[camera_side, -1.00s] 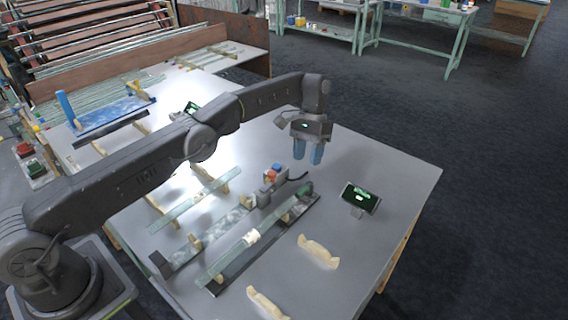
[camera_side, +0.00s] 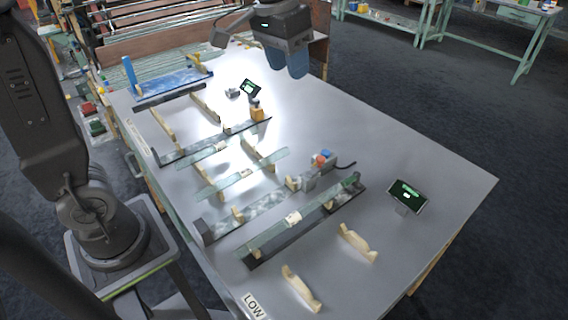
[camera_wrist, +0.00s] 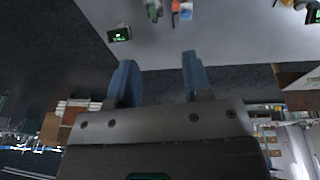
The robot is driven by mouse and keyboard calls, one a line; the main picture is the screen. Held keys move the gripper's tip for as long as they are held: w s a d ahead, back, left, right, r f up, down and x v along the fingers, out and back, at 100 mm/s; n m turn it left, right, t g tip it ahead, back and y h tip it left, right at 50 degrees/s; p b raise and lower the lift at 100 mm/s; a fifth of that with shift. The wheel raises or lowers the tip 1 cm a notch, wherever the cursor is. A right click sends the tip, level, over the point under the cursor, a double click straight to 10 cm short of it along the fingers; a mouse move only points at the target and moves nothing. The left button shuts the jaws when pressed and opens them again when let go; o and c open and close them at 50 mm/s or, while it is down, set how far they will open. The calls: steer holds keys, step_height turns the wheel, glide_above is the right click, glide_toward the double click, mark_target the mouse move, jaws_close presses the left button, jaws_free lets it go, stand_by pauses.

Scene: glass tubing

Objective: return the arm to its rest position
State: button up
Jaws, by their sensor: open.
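My gripper (camera_side: 284,64) is high above the far part of the table in the side view, with its blue fingers pointing down and apart. In the wrist view my gripper (camera_wrist: 158,82) is open, with nothing between its two blue fingers. No glass tube is held. A glass tube (camera_side: 270,232) lies along a dark rail on the table, and another glass tube (camera_side: 240,172) rests across wooden supports behind it. My upper arm stands raised at the left of the side view; the part joining it to my gripper is out of frame.
The grey table (camera_side: 400,150) has free room at its right. A small display (camera_side: 407,196) stands there, and another display (camera_side: 250,88) stands farther back. Wooden supports (camera_side: 357,243) stand at the front.

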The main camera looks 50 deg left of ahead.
steer(key=s+a+f+t, duration=0.1)
steer(key=s+f, duration=0.2)
steer(key=s, duration=0.5)
steer(key=s+f+t, duration=0.2)
steer(key=s+f, duration=0.1)
steer(key=s, duration=0.6)
steer(key=shift+a+f+y, duration=0.3)
steer(key=shift+a+y, duration=0.1)
